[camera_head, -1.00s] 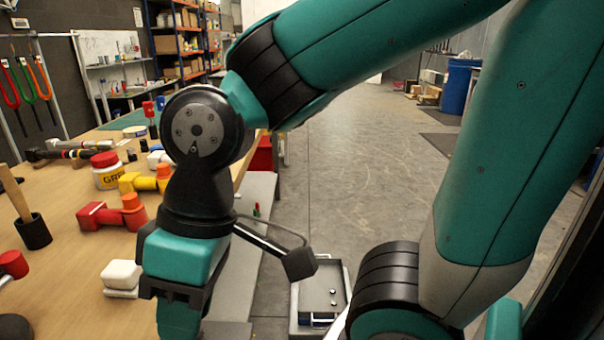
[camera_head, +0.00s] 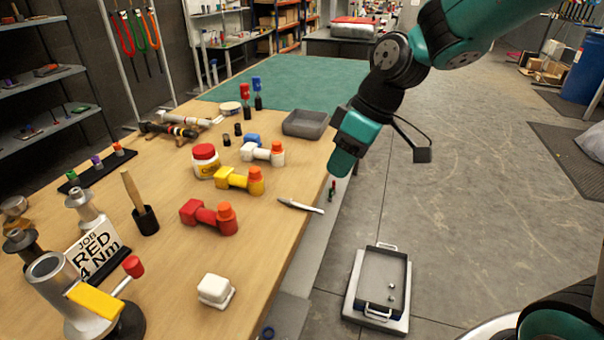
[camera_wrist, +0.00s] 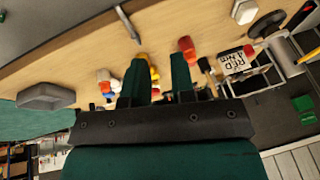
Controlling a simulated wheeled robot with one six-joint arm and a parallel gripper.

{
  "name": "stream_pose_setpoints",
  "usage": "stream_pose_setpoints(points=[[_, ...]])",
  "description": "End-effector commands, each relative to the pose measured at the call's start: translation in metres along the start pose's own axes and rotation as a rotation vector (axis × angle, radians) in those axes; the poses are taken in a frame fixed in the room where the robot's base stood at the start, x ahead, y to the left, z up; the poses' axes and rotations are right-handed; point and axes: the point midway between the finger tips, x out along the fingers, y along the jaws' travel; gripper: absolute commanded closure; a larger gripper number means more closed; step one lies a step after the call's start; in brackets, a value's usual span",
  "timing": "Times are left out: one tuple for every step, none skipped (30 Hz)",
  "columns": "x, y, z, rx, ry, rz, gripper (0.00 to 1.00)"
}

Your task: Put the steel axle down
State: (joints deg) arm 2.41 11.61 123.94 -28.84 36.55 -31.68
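A slim grey metal piece (camera_head: 300,205), which may be the steel axle, lies on the wooden bench (camera_head: 262,225) close to its right edge. It also shows at the top of the wrist view (camera_wrist: 127,24). It is apart from my gripper. My gripper (camera_head: 341,165) hangs over the right edge of the bench, beyond the metal piece. In the wrist view my gripper's two green fingers (camera_wrist: 160,62) stand apart, with no held object visible between them; the yellow tool (camera_wrist: 150,68) behind the gap is on the bench.
Red, yellow and white tools (camera_head: 212,217) and a grease tub (camera_head: 205,160) stand left of the metal piece. A grey bin (camera_head: 305,132) is farther back. A white block (camera_head: 215,290) is in front. A tray (camera_head: 352,312) stands low on the right, beside open floor.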

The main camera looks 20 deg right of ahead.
Motion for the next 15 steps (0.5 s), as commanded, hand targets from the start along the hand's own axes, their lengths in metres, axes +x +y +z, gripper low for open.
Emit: stream_pose_setpoints(points=[[-0.018, 0.017, -0.008, -0.012, 0.005, 0.003, 0.76], [-0.021, 0.026, -0.009, -0.024, 0.009, 0.007, 0.76], [-0.023, 0.037, -0.011, -0.039, 0.014, 0.011, 0.76], [-0.024, 0.044, -0.011, -0.050, 0.017, 0.013, 0.76], [-0.025, 0.050, -0.011, -0.057, 0.019, 0.015, 0.76], [-0.025, 0.056, -0.011, -0.065, 0.021, 0.017, 0.76], [-0.024, 0.059, -0.011, -0.070, 0.022, 0.019, 0.76], [-0.021, 0.061, -0.011, -0.075, 0.023, 0.019, 0.76], [-0.016, 0.063, -0.011, -0.078, 0.024, 0.019, 0.76], [-0.012, 0.063, -0.011, -0.079, 0.024, 0.018, 0.76], [-0.006, 0.064, -0.010, -0.079, 0.023, 0.018, 0.76], [0.003, 0.063, -0.010, -0.080, 0.022, 0.017, 0.76], [0.009, 0.063, -0.011, -0.081, 0.022, 0.017, 0.76], [0.017, 0.063, -0.011, -0.080, 0.021, 0.015, 0.76], [0.026, 0.063, -0.011, -0.080, 0.021, 0.016, 0.76]])
